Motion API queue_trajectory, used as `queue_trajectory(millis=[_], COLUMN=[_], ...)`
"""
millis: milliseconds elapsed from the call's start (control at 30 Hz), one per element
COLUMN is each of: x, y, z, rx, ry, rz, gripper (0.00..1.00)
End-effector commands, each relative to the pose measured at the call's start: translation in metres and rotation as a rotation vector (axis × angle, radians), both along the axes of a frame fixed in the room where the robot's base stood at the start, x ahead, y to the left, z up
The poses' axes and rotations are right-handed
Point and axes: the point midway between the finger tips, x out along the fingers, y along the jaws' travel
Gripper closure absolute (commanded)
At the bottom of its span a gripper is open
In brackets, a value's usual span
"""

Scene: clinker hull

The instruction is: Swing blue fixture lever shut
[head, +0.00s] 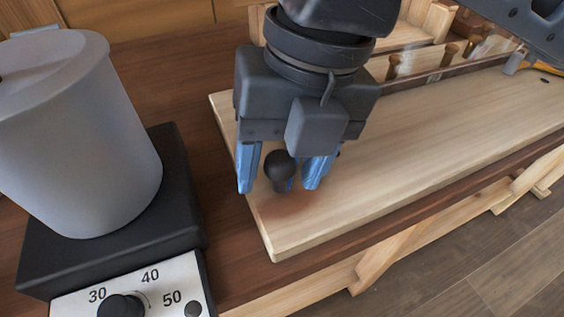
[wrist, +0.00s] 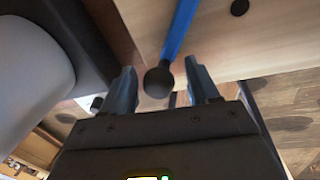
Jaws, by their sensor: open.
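The blue fixture lever (wrist: 180,28) shows in the wrist view as a blue rod with a black ball knob (wrist: 158,82) at its near end. In the head view the black knob (head: 280,168) shows low between my fingers, over the near end of a pale wooden board; most of the rod is hidden behind my gripper. My gripper (head: 280,184) is open, with one blue finger on each side of the knob. In the wrist view (wrist: 161,80) the knob sits between the fingers, with visible gaps on both sides. I cannot tell whether the lever is open or shut.
A grey pot (head: 75,135) stands on a black heater base (head: 180,190) with a numbered dial, close to the left of my gripper. The pale board (head: 440,140) lies on a dark wooden bench. Several wooden pegs (head: 447,55) stand at the back right.

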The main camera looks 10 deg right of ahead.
Motion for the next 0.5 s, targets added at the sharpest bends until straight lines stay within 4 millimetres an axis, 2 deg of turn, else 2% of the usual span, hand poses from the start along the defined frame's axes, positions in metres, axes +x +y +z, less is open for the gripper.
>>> queue_trajectory(millis=[267,500], x=[0.0004,0.0004], y=[0.0004,0.0003], z=[-0.0022,-0.0021], rx=[0.000,0.000], ry=[-0.001,-0.001], rz=[-0.001,-0.001], gripper=[0.40,0.61])
